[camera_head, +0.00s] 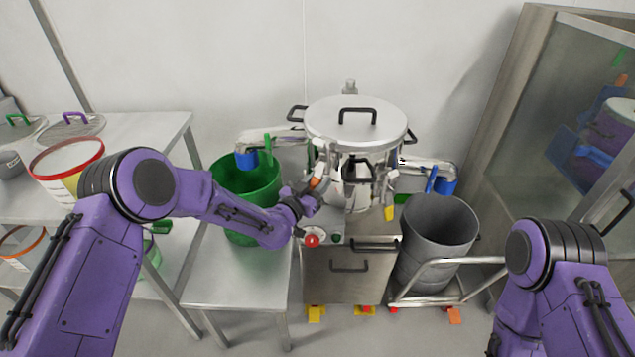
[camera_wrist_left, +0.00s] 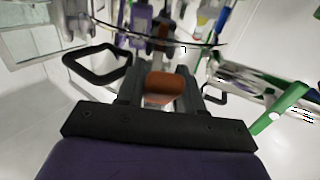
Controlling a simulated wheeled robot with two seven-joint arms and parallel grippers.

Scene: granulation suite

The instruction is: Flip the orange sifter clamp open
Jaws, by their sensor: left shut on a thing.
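The steel sifter (camera_head: 345,124) with its round lid stands at the centre on a steel cabinet. The orange sifter clamp (camera_head: 319,177) is on the sifter's left side, below the lid's rim. My left gripper (camera_head: 315,188) reaches it from the left. In the left wrist view the orange clamp (camera_wrist_left: 166,84) sits between the two dark fingers of my left gripper (camera_wrist_left: 165,88), which are shut on it. The clamp's far end is hard to make out. My right arm (camera_head: 560,285) shows at the lower right; its gripper is out of the picture.
A green bin (camera_head: 232,190) stands left of the sifter and a grey bin (camera_head: 437,240) on a trolley stands right. A red button (camera_head: 312,240) is on the cabinet below my left gripper. The sifter's black handles (camera_wrist_left: 97,64) are close to the fingers. A glass cabinet (camera_head: 560,120) is at the right.

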